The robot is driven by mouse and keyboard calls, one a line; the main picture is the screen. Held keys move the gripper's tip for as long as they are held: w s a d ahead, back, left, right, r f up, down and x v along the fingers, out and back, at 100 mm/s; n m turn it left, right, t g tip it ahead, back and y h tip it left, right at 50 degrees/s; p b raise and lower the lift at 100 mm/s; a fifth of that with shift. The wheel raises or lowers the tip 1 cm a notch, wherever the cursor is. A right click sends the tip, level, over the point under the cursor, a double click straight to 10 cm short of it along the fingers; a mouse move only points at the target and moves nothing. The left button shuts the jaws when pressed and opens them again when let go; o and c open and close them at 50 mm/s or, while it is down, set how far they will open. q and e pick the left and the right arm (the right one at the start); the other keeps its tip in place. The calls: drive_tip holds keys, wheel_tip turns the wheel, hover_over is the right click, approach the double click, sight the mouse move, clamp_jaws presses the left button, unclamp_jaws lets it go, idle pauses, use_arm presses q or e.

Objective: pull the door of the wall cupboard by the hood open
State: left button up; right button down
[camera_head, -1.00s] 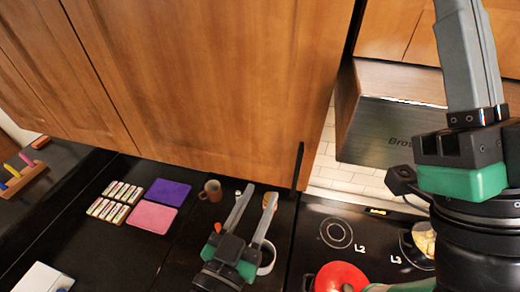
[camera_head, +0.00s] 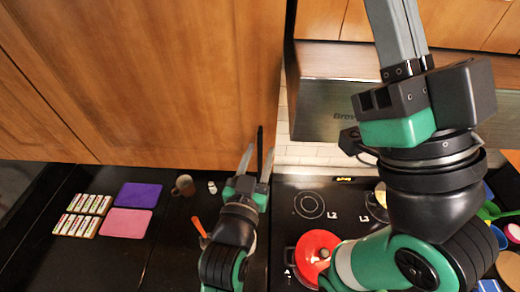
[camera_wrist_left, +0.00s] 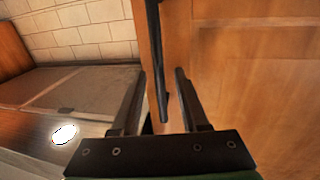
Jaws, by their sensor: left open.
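The wall cupboard door (camera_head: 190,70) is a large brown wooden panel beside the hood (camera_head: 335,95), and it looks closed. Its black bar handle (camera_head: 260,140) hangs at the door's lower right edge, and it also shows in the left wrist view (camera_wrist_left: 156,50). My left gripper (camera_head: 257,160) is open at the handle's lower end. In the left wrist view its two fingers stand on either side of the handle, and I cannot tell whether they touch it. My right gripper (camera_head: 395,30) points up in front of the hood, fingers together, tips cut off by the frame.
Below is a black counter with a purple mat (camera_head: 138,195), a pink mat (camera_head: 126,223), a brown mug (camera_head: 183,185) and a small white shaker (camera_head: 212,187). A red lid (camera_head: 316,255) is on the stove at right. White tiles (camera_wrist_left: 85,38) back the hood.

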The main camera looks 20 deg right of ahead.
use_arm(q)
drive_tip(key=shift+w+d, duration=0.3)
drive_tip(key=shift+w, duration=0.05)
clamp_jaws()
idle(1.2)
